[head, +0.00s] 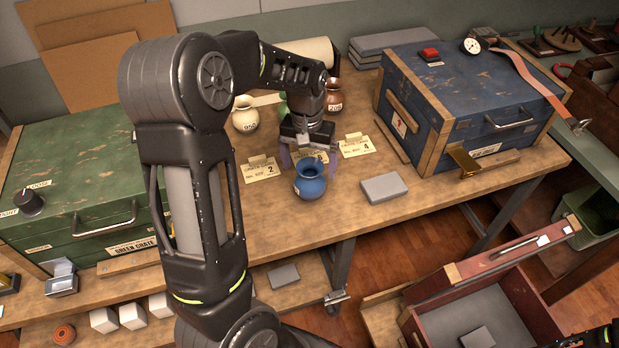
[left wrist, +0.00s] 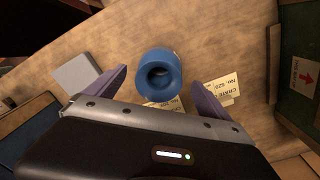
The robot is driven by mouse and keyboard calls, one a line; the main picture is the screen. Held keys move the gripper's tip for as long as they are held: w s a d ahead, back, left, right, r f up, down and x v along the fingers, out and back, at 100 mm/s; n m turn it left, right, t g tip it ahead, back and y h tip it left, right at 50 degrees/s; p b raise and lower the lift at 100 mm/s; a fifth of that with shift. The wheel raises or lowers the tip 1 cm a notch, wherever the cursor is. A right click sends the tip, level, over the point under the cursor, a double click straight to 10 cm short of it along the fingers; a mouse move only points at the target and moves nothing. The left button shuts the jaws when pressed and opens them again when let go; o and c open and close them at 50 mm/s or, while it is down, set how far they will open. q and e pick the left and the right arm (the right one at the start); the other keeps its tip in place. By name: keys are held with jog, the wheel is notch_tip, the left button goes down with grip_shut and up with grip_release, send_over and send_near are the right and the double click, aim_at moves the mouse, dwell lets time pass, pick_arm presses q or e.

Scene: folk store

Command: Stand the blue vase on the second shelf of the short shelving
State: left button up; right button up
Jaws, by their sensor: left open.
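The blue vase (head: 310,184) stands upright on the wooden workbench near its front edge. My left gripper (head: 309,160) is open just behind and above it in the head view, pointing down. In the left wrist view the vase (left wrist: 158,75) shows its round mouth, centred between the two spread purple fingers (left wrist: 158,85). I see no finger clearly touching it. I cannot make out for certain which structure is the short shelving. My right gripper does not show.
Behind my gripper stand a cream vase (head: 245,115) and a brown vase (head: 334,97), with a green one partly hidden. Paper cards (head: 357,147) and a grey block (head: 384,187) lie nearby.

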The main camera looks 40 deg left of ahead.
pick_arm(q)
jog(key=shift+r, duration=2.25)
